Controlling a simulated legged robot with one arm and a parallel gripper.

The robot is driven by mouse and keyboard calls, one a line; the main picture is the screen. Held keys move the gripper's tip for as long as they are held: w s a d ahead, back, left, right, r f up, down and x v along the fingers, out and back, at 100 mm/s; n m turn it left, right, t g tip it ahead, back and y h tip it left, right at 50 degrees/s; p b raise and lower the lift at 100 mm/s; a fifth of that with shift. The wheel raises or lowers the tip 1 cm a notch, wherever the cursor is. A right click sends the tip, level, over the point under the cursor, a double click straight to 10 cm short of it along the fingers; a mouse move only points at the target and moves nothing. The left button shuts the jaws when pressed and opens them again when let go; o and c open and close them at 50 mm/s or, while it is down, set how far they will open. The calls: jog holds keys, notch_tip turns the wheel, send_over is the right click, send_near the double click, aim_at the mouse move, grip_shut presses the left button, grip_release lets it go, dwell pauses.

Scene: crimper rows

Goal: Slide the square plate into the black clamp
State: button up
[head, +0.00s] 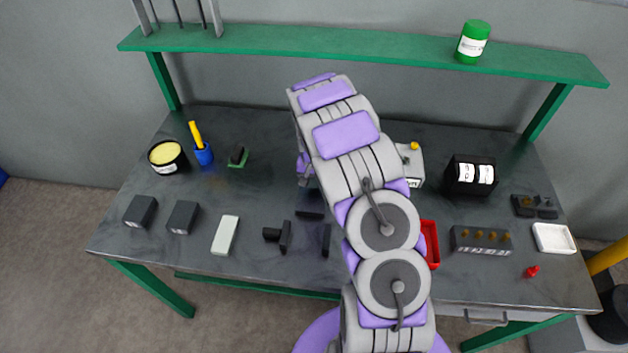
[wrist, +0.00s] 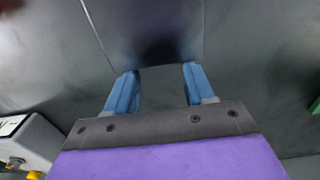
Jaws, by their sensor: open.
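My gripper (wrist: 160,78) is open, its two blue fingers apart over the dark tabletop in the wrist view. In the head view my arm hides the fingertips. No square plate can be made out for sure. A black clamp-like part (head: 279,235) stands near the table's front, left of my arm, with a thin black upright piece (head: 325,240) beside it. A low dark block (head: 309,203) lies partly behind my arm.
Two dark boxes (head: 182,217) and a pale block (head: 225,235) sit at left. Behind are a yellow-topped tin (head: 167,157), a blue cup (head: 203,154) and a black piece on green (head: 237,156). Right are a red tray (head: 430,243) and black label box (head: 471,176).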

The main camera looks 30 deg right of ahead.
jog(key=shift+s+a, duration=1.2)
jog(key=shift+s, duration=0.55)
jog(key=shift+s+a, duration=1.15)
jog(key=shift+s, duration=0.65)
jog(key=shift+s+a, duration=1.2)
jog(key=shift+s, duration=0.55)
notch_tip(320, 180, up, 7)
jog(key=w+p, duration=0.1)
jog(key=p, duration=0.2)
jog(key=shift+d, duration=0.3)
jog(key=shift+r, duration=0.1)
notch_tip(320, 180, up, 7)
jog(key=n, duration=0.1)
send_over(308, 224)
jog(key=s+a, duration=0.2)
jog(key=s, duration=0.1)
jog(key=s+a+r+n, duration=0.2)
jog(key=s+a+r, duration=0.2)
jog(key=s+r, duration=0.4)
jog(key=s+a+r+n+g, duration=0.1)
jog(key=s+r+n, duration=0.1)
jog(key=s, duration=0.6)
jog(key=s+a+r+n+b, duration=0.1)
jog(key=s+r, duration=0.3)
jog(key=s, duration=0.5)
jog(key=shift+a+r+n+g, duration=0.2)
jog(key=shift+r+n+g, duration=0.1)
jog(key=shift+n+g, duration=0.1)
